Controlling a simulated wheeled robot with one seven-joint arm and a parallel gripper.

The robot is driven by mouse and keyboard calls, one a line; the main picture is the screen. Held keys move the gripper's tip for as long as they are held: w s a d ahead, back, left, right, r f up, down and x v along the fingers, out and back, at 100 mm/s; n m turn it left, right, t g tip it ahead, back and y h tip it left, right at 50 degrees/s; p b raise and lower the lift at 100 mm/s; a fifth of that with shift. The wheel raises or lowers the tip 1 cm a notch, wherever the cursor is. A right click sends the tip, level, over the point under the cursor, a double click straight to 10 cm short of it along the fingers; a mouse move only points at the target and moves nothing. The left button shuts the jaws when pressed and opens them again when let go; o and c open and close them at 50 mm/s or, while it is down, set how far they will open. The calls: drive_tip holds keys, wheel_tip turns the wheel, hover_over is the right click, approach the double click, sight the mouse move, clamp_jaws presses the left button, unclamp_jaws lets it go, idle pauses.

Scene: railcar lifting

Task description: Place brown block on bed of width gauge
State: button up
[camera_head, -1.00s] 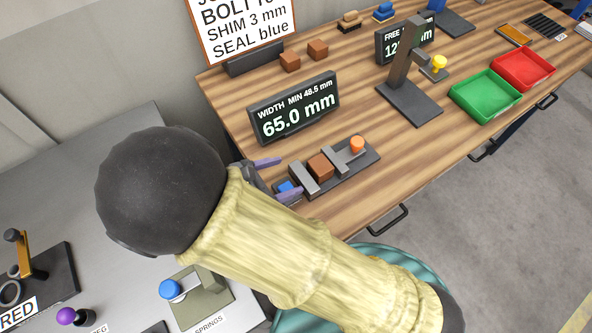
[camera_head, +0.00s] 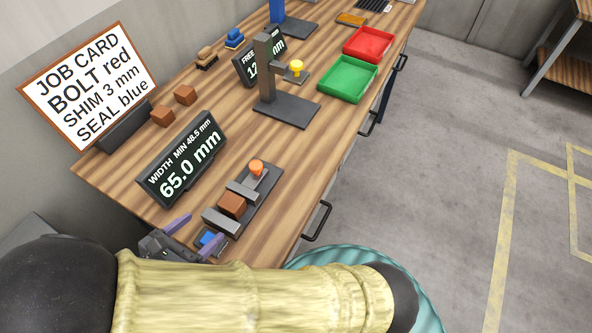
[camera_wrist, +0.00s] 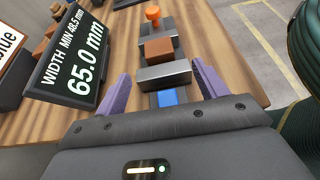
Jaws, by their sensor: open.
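The brown block (camera_head: 232,205) sits on the bed of the width gauge (camera_head: 262,193), between its two grey jaws; it also shows in the wrist view (camera_wrist: 159,49). The gauge has an orange knob (camera_head: 257,168) at its far end and a blue part (camera_head: 209,239) at its near end. My gripper (camera_head: 195,233) is open and empty at the near end of the gauge. In the wrist view its purple fingers (camera_wrist: 161,88) stand apart on either side of the near end, with the brown block beyond them.
The width display (camera_head: 183,160) reads 65.0 mm, left of the gauge. Two more brown blocks (camera_head: 174,106) lie near the job card (camera_head: 88,85). A press-like stand (camera_head: 285,108), a green tray (camera_head: 348,79) and a red tray (camera_head: 369,44) are farther back.

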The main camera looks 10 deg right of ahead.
drive_tip(key=w+d+m+g, duration=0.1)
drive_tip(key=d, duration=0.1)
drive_tip(key=w+d+m+g, duration=0.1)
drive_tip(key=d+m+g, duration=0.1)
drive_tip(key=w+d+m+g, duration=0.1)
drive_tip(key=d+g, duration=0.1)
drive_tip(key=d, duration=0.1)
drive_tip(key=shift+f+m, duration=0.15)
drive_tip(key=shift+m, duration=0.25)
drive_tip(key=w+d+r+m+g+y, duration=0.1)
drive_tip(key=w+d+r+m+y, duration=0.1)
drive_tip(key=d+m, duration=0.9)
drive_tip(key=w+d+r+m+g+y, duration=0.1)
drive_tip(key=d+r+m+y, duration=0.3)
drive_tip(key=d+m, duration=0.7)
drive_tip(key=y, duration=0.2)
drive_tip(key=shift+w+m+g+y, duration=0.3)
drive_tip(key=shift+w+m+y, duration=0.05)
drive_tip(key=shift+m+y, duration=0.05)
